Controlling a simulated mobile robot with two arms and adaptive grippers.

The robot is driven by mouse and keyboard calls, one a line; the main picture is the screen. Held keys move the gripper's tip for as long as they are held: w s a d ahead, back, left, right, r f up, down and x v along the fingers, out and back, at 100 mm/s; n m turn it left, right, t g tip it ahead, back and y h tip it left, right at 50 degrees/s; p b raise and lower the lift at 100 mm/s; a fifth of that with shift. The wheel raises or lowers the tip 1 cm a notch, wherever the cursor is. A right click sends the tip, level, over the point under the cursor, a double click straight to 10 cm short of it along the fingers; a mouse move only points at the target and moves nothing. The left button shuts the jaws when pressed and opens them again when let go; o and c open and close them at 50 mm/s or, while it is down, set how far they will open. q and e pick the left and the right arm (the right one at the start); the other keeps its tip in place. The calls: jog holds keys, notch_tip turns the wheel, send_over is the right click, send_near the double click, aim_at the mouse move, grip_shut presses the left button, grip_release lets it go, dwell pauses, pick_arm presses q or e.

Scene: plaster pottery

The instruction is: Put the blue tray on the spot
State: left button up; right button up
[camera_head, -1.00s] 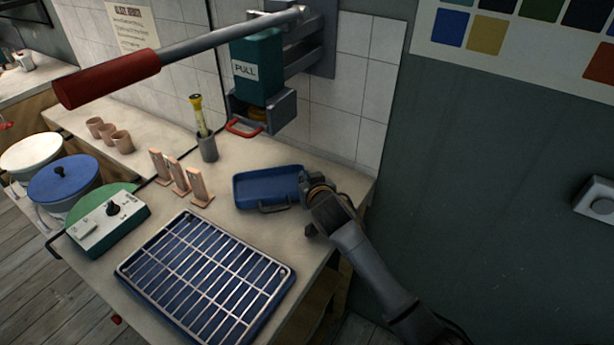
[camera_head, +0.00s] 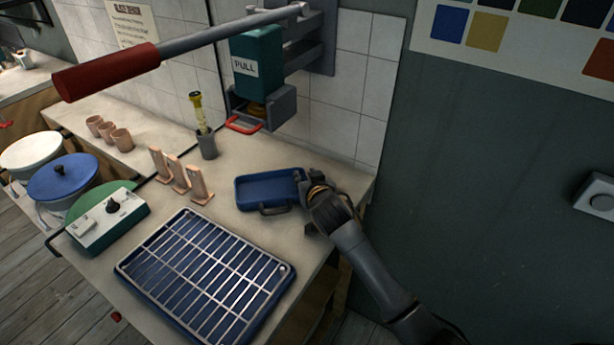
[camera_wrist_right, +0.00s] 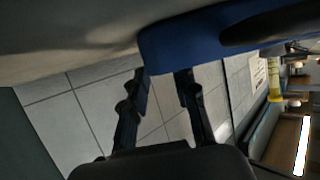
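The blue tray (camera_head: 268,190) lies on the worktop below the press, its dark handle (camera_head: 274,210) on the side facing me. My right gripper (camera_head: 315,195) is at the tray's right end. In the right wrist view the two fingers (camera_wrist_right: 163,78) stand apart, with wall tiles showing between them. Their tips reach the edge of the blue tray (camera_wrist_right: 185,38); I cannot tell whether they touch it. I cannot make out a marked spot for the tray. My left gripper is not in view.
A wire rack on a blue pan (camera_head: 205,275) is in front of the tray. Pink stands (camera_head: 178,178) and a grey cup with a yellow tool (camera_head: 207,145) are to its left. The press (camera_head: 262,85) with its red-handled lever hangs above. Bare worktop surrounds the tray.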

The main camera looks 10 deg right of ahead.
jog(key=shift+s+f, duration=0.2)
jog(key=shift+f, duration=0.5)
jog(key=shift+w+r+p, duration=0.1)
jog(key=shift+r+p, duration=0.25)
jog(key=shift+r, duration=0.15)
jog(key=v, duration=0.8)
jog(key=r+v, duration=0.1)
jog(key=v, duration=0.3)
jog(key=shift+w+b, duration=0.1)
jog(key=shift+b, duration=0.2)
